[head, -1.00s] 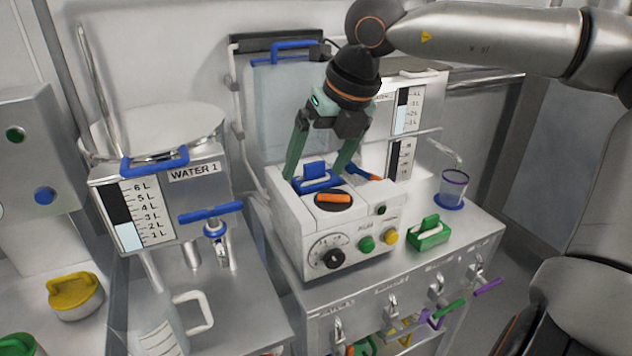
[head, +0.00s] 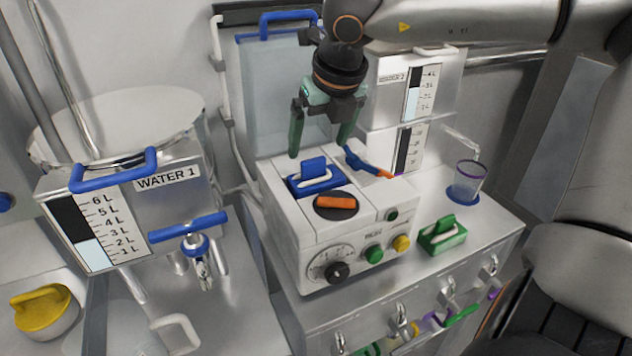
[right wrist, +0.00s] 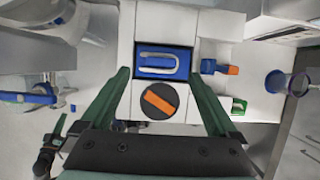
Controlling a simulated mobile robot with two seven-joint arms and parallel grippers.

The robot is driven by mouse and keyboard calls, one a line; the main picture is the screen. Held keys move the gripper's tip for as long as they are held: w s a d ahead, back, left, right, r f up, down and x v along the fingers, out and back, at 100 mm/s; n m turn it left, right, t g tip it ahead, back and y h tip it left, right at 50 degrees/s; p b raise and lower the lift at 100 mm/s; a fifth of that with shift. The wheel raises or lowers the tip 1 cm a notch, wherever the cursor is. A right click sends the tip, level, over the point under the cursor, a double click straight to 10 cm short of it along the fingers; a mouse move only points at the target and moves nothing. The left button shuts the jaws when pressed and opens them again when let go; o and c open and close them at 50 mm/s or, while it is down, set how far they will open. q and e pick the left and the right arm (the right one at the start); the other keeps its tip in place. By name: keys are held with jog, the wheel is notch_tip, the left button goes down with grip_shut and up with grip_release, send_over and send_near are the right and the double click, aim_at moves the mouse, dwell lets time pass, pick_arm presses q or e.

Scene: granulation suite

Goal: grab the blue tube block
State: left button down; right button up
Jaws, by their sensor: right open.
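The blue tube block (head: 315,177) sits on top of the white machine, at its back left, behind the dark dial with the orange handle. It has an upright blue grip and a pale looped tube on its blue base. It also shows in the right wrist view (right wrist: 163,63), beyond the orange-handled dial. My right gripper (head: 319,150) is open and empty, pointing down, above and a little behind the block in the head view. In the right wrist view its two green fingers (right wrist: 163,82) stand wide apart, on either side of the block's column.
The white machine (head: 300,225) carries the orange-handled dial (head: 336,203) and a blue lever with orange tip (head: 368,162). A similar green block (head: 442,234) and a purple-rimmed cup (head: 467,182) stand right on the steel counter. The WATER 1 tank (head: 118,215) is left.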

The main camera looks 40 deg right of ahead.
aim_at(313, 159)
jog(key=x, duration=0.6)
jog(key=shift+w+d+f, duration=0.15)
jog(key=shift+w, duration=0.1)
grip_shut()
dwell(0.6)
